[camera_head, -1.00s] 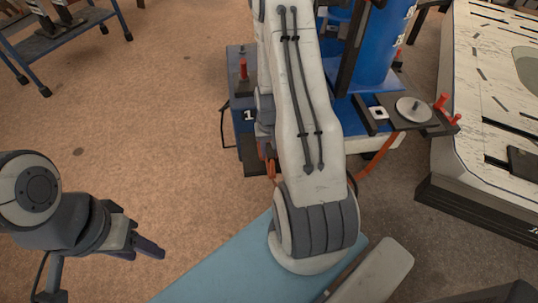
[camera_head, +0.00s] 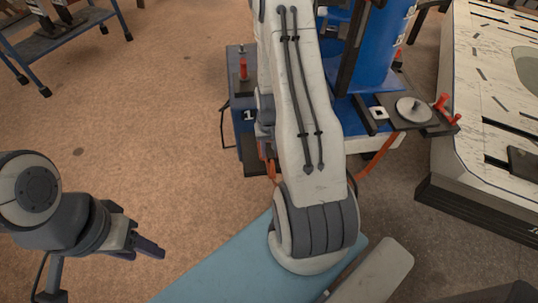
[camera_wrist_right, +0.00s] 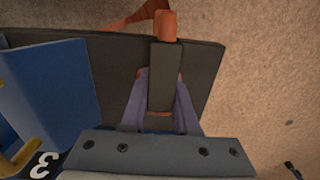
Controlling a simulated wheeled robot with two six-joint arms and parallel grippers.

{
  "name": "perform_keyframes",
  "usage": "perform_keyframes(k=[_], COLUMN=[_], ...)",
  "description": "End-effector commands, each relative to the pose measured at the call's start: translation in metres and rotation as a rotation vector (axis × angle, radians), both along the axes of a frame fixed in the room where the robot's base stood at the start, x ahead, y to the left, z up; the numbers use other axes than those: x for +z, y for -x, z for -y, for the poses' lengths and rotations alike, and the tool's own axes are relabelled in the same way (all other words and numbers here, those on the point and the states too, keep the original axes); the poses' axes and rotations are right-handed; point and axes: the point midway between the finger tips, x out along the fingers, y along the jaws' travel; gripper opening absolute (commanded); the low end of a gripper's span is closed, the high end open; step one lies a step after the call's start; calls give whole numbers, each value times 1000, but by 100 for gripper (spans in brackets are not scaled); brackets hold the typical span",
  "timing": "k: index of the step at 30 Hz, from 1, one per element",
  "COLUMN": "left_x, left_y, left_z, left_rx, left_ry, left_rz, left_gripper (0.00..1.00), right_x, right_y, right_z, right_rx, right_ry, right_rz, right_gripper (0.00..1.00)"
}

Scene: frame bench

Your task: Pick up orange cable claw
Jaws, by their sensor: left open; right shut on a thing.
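In the right wrist view, the orange cable claw (camera_wrist_right: 165,26) shows as an orange piece above a dark upright bar, with a little more orange below it. My right gripper (camera_wrist_right: 161,85) is shut on it, one finger on each side of the bar. The claw is still over a dark plate (camera_wrist_right: 208,60). In the head view, my right arm covers the right gripper and the claw. My left gripper (camera_head: 150,250) is open and empty over the floor at the lower left.
A blue station with a blue cylinder (camera_head: 375,45) and a dark side plate (camera_head: 432,119) stands behind my right arm. An orange cable (camera_head: 380,152) hangs there. A pale slotted bench (camera_head: 490,80) is at the right, a blue cart (camera_head: 70,35) at upper left. The left floor is clear.

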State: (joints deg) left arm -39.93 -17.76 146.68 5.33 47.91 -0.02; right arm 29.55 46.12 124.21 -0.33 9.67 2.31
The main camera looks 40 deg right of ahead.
Motion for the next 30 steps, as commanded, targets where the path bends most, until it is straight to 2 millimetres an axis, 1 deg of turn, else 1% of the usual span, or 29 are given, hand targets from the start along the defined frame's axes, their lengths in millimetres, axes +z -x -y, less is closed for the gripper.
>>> perform_keyframes(k=[11,16,20,24,25,30], left_x=[0,3,7,15,16,21], left_y=[0,0,0,0,0,0], left_z=[0,0,0,0,0,0], left_rx=[0,0,0,0,0,0], left_ry=[0,0,0,0,0,0], left_rz=[0,0,0,0,0,0], left_gripper=[50,50,50,50,50,50], right_x=[1,7,21,45,48,66], right_y=[-1,-1,-1,-1,2,31], right_z=[0,1,1,1,3,21], right_rx=[0,0,0,0,-2,-7], right_ry=[1,2,2,2,1,0], right_rz=[2,3,5,5,4,2], right_gripper=[0,0,0,0,0,0])
